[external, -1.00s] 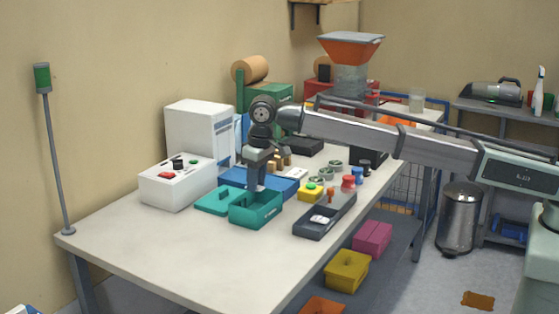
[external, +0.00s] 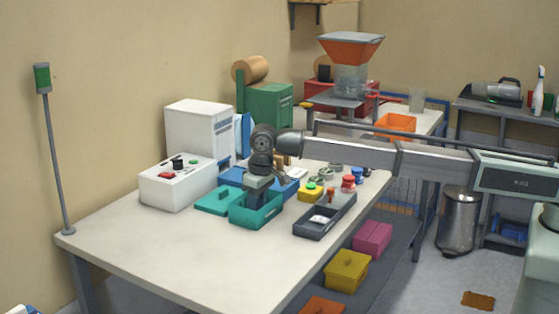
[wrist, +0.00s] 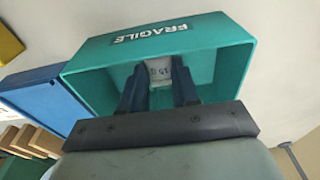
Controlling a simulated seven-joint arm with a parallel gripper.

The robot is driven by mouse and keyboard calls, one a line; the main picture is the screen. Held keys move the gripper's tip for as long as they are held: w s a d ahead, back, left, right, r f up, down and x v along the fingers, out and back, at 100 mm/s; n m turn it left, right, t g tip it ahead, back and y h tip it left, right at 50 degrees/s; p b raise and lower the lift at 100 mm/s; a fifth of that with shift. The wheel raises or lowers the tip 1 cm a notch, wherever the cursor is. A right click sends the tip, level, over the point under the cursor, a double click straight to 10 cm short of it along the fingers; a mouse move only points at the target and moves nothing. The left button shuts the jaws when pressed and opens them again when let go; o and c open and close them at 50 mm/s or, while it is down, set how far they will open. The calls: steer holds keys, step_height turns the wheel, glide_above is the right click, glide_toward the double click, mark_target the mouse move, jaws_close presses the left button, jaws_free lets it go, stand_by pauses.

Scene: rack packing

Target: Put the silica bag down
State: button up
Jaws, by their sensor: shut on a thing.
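The silica bag (wrist: 158,72) is a small white packet with dark print, held between the two dark fingers of my gripper (wrist: 158,85) in the wrist view. My gripper is shut on it, with the fingers reaching into a teal box (wrist: 215,55) marked FRAGILE. In the external view my gripper (external: 258,205) points down into the same teal box (external: 268,215), and the bag is hidden there. I cannot tell whether the bag touches the box floor.
A teal lid (external: 216,200) lies left of the box, and a dark grey tray (external: 325,222) stands to its right. A yellow box (external: 310,193) and several small jars sit behind the tray. A white machine (external: 178,182) stands at left. The table's front left is clear.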

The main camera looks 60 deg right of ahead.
steer(key=o, duration=1)
steer(key=shift+f, duration=0.1)
steer(key=r, duration=0.4)
steer(key=s+r, duration=0.1)
steer(key=r, duration=0.7)
steer(key=shift+s+r, duration=0.1)
steer(key=shift+s, duration=0.1)
